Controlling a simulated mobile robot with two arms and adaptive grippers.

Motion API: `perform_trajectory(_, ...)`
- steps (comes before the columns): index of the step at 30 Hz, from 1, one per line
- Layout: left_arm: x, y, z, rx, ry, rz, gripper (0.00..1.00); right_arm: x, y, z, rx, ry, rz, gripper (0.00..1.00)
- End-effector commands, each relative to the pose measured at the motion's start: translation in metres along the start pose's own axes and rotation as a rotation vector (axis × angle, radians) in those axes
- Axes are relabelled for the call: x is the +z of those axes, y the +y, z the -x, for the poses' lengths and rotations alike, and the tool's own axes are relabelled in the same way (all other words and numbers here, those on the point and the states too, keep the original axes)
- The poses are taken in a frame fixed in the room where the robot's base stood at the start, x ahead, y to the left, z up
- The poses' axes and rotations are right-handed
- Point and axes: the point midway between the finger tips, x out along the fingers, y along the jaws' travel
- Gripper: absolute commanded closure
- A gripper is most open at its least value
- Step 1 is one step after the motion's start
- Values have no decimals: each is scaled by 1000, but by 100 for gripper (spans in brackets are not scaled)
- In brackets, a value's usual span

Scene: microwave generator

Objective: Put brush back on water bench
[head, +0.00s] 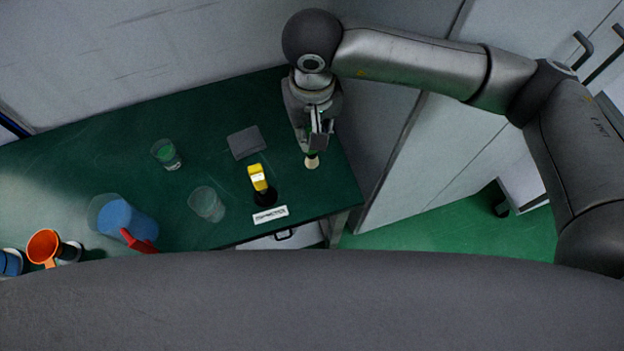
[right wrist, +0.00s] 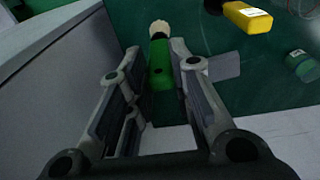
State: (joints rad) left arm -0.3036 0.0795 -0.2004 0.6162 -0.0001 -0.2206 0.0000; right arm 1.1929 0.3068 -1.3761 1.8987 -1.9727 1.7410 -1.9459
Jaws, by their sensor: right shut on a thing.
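My right gripper (head: 318,140) is over the right end of the green-topped bench (head: 215,140). It is shut on a brush, with the pale bristles (head: 312,161) pointing down toward the bench top. In the right wrist view, the brush's green handle (right wrist: 160,66) lies between the two fingers, and the cream bristles (right wrist: 160,28) stick out beyond them. I cannot tell whether the bristles touch the bench. My left gripper is not in view.
A yellow item on a black base (head: 258,178), a grey pad (head: 247,142) and a white label (head: 270,215) are left of the brush. Grey walls edge the bench.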

Motion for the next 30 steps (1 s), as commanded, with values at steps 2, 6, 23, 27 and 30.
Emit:
perform_trajectory(2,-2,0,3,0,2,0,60,2,0,-9,-7,-14,-5,100)
perform_trajectory(6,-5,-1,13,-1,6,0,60,5,0,-33,-8,-18,-6,100)
perform_trajectory(23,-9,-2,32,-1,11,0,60,9,-2,-99,-7,-12,-5,100)
perform_trajectory(27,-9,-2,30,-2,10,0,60,9,-2,-102,-7,-9,-3,100)
perform_trajectory(30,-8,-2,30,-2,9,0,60,9,-2,-102,-7,-10,-3,74)
